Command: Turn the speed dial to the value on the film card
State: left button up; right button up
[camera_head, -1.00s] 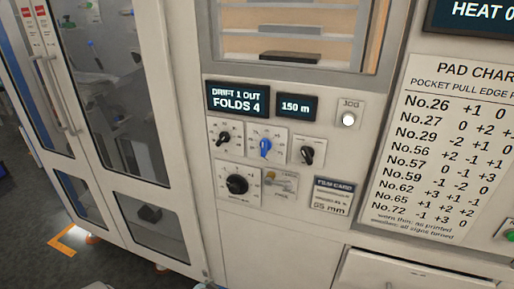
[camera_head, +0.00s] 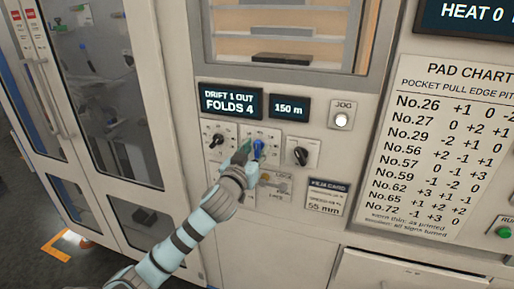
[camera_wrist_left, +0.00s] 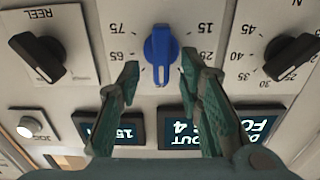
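A blue knob (camera_head: 259,149) on a numbered white dial plate sits in the middle of the control panel. My left gripper (camera_head: 247,151) is at the blue knob. In the wrist view its green fingers (camera_wrist_left: 160,73) are apart, one each side of the knob's end, with gaps visible.
Black knobs flank the blue one, at left (camera_head: 216,140) and right (camera_head: 300,156). My left arm covers the panel below left. Above are the FOLDS 4 display (camera_head: 229,102), the 150 m display (camera_head: 289,108) and the JOG button (camera_head: 341,120). A pad chart (camera_head: 445,150) hangs at right.

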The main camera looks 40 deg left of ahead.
pick_arm(q)
jog(key=shift+w+a, duration=0.2)
jog(key=shift+w, duration=0.4)
jog(key=shift+c, duration=0.4)
grip_shut()
jog(key=m+p, duration=0.3)
jog(key=shift+d+r, duration=0.15)
jog(key=shift+r, duration=0.05)
jog(key=shift+w+d+f+m+p, duration=0.15)
jog(key=shift+m+p, duration=0.55)
jog(key=shift+m, duration=0.5)
jog(key=shift+s+d+f+m+p, duration=0.1)
jog(key=shift+m+p, duration=0.6)
jog(key=shift+m, duration=0.5)
